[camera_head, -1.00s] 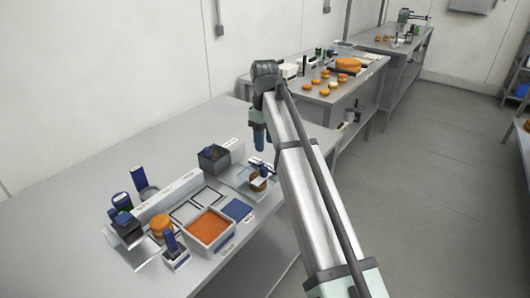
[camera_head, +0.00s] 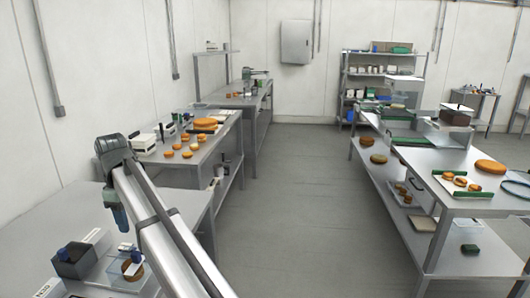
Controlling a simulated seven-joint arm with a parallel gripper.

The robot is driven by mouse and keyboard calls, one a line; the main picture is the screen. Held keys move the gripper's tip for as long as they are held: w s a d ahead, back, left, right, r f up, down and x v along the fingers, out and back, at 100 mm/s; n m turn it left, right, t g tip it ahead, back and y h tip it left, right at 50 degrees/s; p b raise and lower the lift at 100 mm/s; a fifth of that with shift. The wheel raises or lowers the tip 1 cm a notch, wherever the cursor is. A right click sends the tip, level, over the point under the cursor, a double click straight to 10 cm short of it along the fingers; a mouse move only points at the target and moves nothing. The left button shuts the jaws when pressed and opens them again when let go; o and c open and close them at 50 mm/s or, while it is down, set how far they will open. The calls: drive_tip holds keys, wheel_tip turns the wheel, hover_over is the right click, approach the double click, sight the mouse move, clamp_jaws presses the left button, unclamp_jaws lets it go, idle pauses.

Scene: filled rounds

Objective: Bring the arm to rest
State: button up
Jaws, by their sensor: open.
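My arm (camera_head: 165,228) extends from the bottom of the view up and to the left, over the near table. My gripper (camera_head: 121,221) hangs fingers down from its far end at the left. It is open, with nothing seen between the fingers, and it appears above the near table (camera_head: 45,225). The fingertips are small and partly merge in the picture.
On the near table, a dark box (camera_head: 72,266) and a clear tray with a brown round (camera_head: 132,269) show below my gripper. A farther table holds orange rounds (camera_head: 187,155). Shelved tables with rounds (camera_head: 490,167) stand at right. The grey floor (camera_head: 300,190) between is clear.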

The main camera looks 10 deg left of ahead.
drive_tip(key=w+d+f+m+g, duration=0.1)
drive_tip(key=w+d+f+m, duration=0.1)
drive_tip(key=d+f, duration=0.8)
drive_tip(key=w+d+f+m+h, duration=0.15)
drive_tip(key=d+f, duration=0.45)
drive_tip(key=f, duration=0.8)
drive_tip(key=w+d+f+m+g, duration=0.1)
drive_tip(key=w+d+f+m, duration=0.2)
drive_tip(key=d+f, duration=0.65)
drive_tip(key=s+d+f+m+g, duration=0.15)
drive_tip(key=s+d+f, duration=0.25)
drive_tip(key=d+f, duration=0.7)
drive_tip(key=s+d+f+m+g, duration=0.1)
drive_tip(key=s+d+f+m, duration=0.4)
drive_tip(key=s+d+f, duration=1)
drive_tip(key=s+d+f+m+g, duration=0.1)
drive_tip(key=s+d+f+m, duration=0.1)
drive_tip(key=s+d, duration=0.3)
drive_tip(key=s+d+f+m+g+y, duration=0.1)
drive_tip(key=s+d+f, duration=0.3)
drive_tip(key=s, duration=1)
drive_tip(key=shift+d+f+m, duration=0.35)
drive_tip(key=shift+d+m, duration=0.1)
drive_tip(key=shift+m, duration=0.45)
drive_tip(key=shift+y, duration=0.25)
